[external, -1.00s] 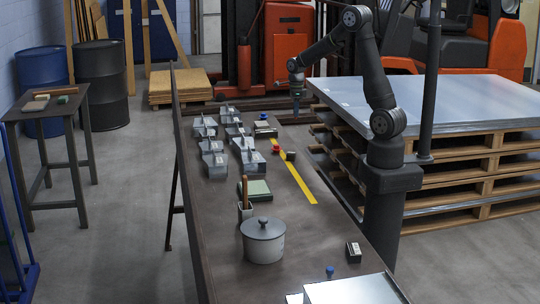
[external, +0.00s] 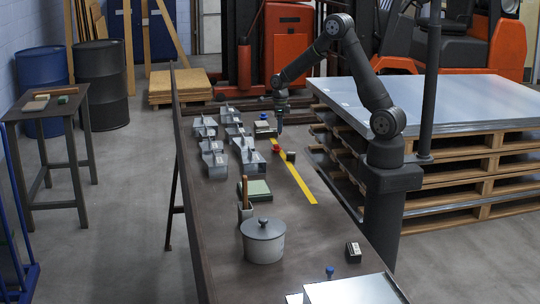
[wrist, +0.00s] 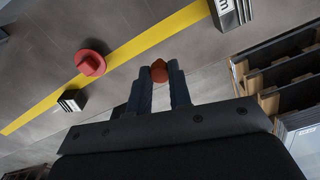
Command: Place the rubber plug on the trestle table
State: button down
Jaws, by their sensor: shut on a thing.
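My gripper (external: 280,124) is over the far right part of a long dark table with a yellow stripe (external: 300,184). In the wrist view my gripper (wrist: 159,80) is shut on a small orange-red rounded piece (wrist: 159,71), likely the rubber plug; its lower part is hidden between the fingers. A separate red flanged piece (wrist: 90,63) stands near the stripe, and it also shows in the external view (external: 276,150). A smaller dark table (external: 50,112) stands at the far left. I cannot tell which table is the trestle table.
Several grey metal fittings (external: 215,160) stand left of the stripe. A small dark block (external: 291,156) is beside the red piece. A lidded grey pot (external: 263,243) and a green-topped block (external: 257,190) are nearer. Pallets with sheet metal (external: 450,100) stand right of the table.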

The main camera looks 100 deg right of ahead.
jog(key=shift+f, duration=2)
jog(key=shift+f, duration=0.15)
jog(key=c, duration=1.3)
grip_release()
notch_tip(320, 180, up, 12)
jog(key=shift+r, duration=0.2)
jog(key=shift+f, duration=0.15)
notch_tip(320, 180, down, 12)
jog(key=shift+r, duration=1.8)
